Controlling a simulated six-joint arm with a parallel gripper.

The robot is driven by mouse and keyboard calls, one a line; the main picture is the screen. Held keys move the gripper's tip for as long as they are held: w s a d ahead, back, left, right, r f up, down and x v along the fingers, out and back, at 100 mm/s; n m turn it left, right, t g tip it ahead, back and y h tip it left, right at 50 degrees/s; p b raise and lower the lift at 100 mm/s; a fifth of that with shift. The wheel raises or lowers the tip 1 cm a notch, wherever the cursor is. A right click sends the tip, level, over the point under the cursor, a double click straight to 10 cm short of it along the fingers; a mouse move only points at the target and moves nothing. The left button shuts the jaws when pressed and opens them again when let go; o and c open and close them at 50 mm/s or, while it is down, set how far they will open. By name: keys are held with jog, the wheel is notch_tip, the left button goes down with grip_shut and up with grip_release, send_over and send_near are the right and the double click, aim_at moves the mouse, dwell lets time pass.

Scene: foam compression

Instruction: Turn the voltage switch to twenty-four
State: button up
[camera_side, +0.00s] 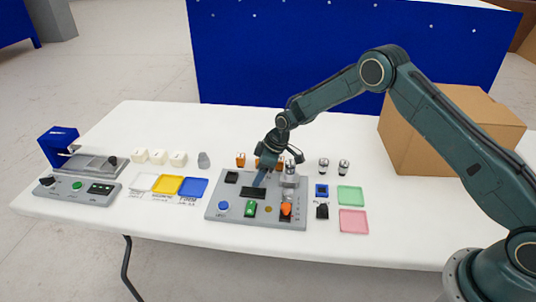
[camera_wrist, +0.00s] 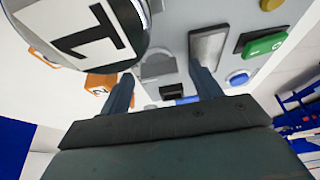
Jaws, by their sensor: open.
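A grey control panel (camera_side: 228,212) lies on the white table. An orange knob (camera_side: 286,209), which looks like the voltage switch, sits at its front right with small marks beside it. The marks and setting are too small to read. The knob is not clearly seen in the wrist view. My gripper (camera_side: 262,182) points down over the back middle of the panel, behind and left of the knob and apart from it. In the wrist view my gripper's fingers (camera_wrist: 163,88) are spread with nothing held between them.
A silver cylinder (camera_side: 290,172) stands close right of my gripper; a large labelled round top (camera_wrist: 90,30) fills the wrist view's upper left. The panel has a green rocker (camera_side: 250,208) and blue button (camera_side: 223,205). Orange blocks (camera_side: 240,159) stand behind. A cardboard box (camera_side: 450,130) is right.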

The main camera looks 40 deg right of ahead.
jog(key=c, duration=1)
jog(key=shift+m, duration=0.4)
jog(key=m+h, duration=0.1)
jog(key=m, duration=0.1)
jog(key=m+t+h, duration=0.1)
jog(key=m, duration=0.2)
jog(key=shift+s+a+r, duration=0.1)
jog(key=shift+a, duration=0.1)
jog(key=m+h, duration=0.2)
jog(key=m, duration=0.4)
jog(key=shift+a, duration=0.1)
jog(key=o, duration=1)
